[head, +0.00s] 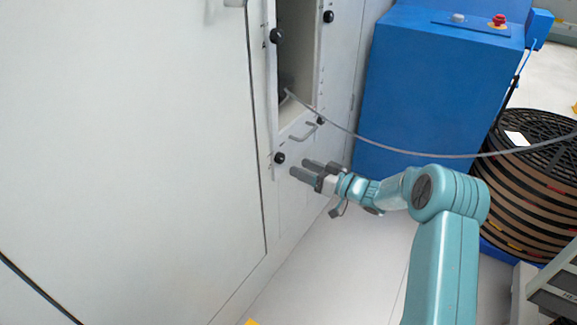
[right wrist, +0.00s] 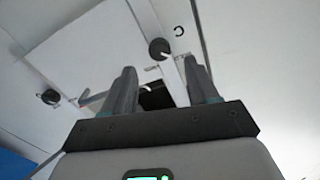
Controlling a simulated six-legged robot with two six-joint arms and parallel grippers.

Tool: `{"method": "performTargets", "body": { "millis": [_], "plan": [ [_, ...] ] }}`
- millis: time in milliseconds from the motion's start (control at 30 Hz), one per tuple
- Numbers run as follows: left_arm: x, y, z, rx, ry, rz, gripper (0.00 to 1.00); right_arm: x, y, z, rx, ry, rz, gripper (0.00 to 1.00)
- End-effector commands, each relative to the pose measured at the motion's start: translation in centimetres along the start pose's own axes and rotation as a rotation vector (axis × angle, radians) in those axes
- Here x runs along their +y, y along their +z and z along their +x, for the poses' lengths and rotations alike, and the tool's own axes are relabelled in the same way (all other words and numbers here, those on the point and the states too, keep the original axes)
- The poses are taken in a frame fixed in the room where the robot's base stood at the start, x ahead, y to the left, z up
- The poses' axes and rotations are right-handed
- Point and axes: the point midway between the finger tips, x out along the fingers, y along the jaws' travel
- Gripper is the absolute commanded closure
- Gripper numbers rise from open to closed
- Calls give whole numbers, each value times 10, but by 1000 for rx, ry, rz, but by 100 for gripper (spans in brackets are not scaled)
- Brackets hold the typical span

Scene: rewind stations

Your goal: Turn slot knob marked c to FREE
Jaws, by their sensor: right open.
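The slot in the pale cabinet has black knobs on the strips along its sides. The lower left knob (head: 280,158) is the one closest to my right gripper (head: 299,167), whose fingers are apart and empty just right of and below it. In the right wrist view a black knob (right wrist: 159,48) shows beyond and between the open fingertips (right wrist: 160,66), not touched. A dark mark like a letter c (right wrist: 179,31) is on the panel beside it. Another knob (right wrist: 50,97) is at the left. The knob's setting cannot be read. My left gripper is out of view.
A bent metal handle (head: 303,132) sticks out below the slot opening. A blue cabinet (head: 430,90) and a striped reel stack (head: 535,180) stand at the right.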

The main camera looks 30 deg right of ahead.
Motion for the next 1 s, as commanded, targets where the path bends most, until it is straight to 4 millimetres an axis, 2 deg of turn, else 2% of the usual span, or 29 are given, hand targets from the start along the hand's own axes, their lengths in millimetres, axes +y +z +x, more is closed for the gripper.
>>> {"method": "performTargets", "body": {
  "millis": [100,300,667,700,767,800,867,1000],
  "plan": [
    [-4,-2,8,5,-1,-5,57,0,3,27,1,-3,-1,41],
    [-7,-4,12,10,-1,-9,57,2,1,53,0,-1,-1,41],
    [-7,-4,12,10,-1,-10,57,4,-1,59,0,2,0,41],
    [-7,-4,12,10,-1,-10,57,4,-1,59,0,2,0,48],
    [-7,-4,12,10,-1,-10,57,4,-1,59,0,2,0,67],
    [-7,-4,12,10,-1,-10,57,4,-1,59,0,2,0,80],
    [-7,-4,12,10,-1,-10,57,4,-1,59,0,2,0,98],
    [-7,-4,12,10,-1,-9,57,4,-1,59,0,2,2,97]
  ]
}}
